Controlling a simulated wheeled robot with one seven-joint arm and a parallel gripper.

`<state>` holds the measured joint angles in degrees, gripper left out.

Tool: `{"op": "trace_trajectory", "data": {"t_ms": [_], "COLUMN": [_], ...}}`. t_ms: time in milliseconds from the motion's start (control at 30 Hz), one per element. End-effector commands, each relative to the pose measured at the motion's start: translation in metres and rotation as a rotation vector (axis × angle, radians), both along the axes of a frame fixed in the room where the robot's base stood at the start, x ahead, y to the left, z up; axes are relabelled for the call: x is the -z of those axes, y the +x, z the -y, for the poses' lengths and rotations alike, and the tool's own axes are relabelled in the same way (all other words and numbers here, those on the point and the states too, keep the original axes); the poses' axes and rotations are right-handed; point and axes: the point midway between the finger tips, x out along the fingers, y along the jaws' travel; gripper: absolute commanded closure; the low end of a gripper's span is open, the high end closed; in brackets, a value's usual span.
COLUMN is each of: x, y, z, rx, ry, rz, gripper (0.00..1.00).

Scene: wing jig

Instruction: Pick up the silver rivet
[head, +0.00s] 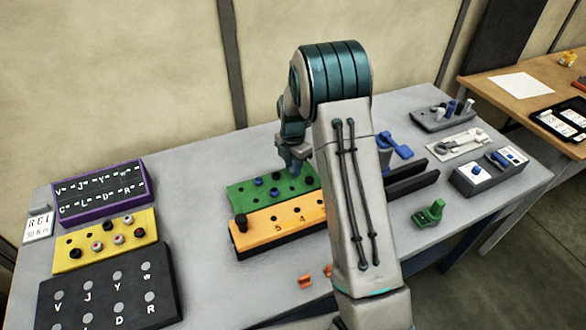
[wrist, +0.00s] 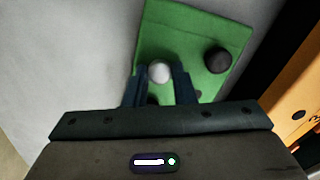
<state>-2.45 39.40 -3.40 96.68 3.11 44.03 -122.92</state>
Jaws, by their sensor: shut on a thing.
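The silver rivet (wrist: 159,72) shows as a pale round head in the wrist view, between the two fingers of my gripper (wrist: 161,88). The fingers are shut on it, over the green board (wrist: 190,28). In the head view my gripper (head: 293,166) points down at the green board (head: 240,197), and the rivet cannot be made out there. I cannot tell whether the rivet is seated in the board or raised from it. A dark rivet (wrist: 217,60) stands to the right of the held one in the wrist view.
An orange board (head: 262,222) lies along the front of the green one. A yellow board (head: 75,257), a purple-framed letter board (head: 148,172) and a black board (head: 70,283) are at left. Grey fixtures (head: 468,178) and a green clamp (head: 430,213) are at right.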

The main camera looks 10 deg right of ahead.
Motion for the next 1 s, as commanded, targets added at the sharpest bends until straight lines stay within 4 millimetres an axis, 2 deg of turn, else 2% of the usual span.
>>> {"op": "trace_trajectory", "data": {"t_ms": [233, 400, 700, 833, 1000], "x": [-0.014, -0.043, -0.08, -0.093, -0.105], "y": [0.001, 0.001, 0.0, 0.0, 0.0], "z": [0.0, 0.001, 0.07, 0.092, 0.11], "rx": [0.001, 0.001, 0.005, 0.004, 0.002], "ry": [0.001, 0.0, 0.0, -0.001, -0.001], "rz": [0.003, 0.008, 0.004, 0.003, 0.003], "gripper": [0.98, 0.98, 0.98, 0.98, 0.98]}}
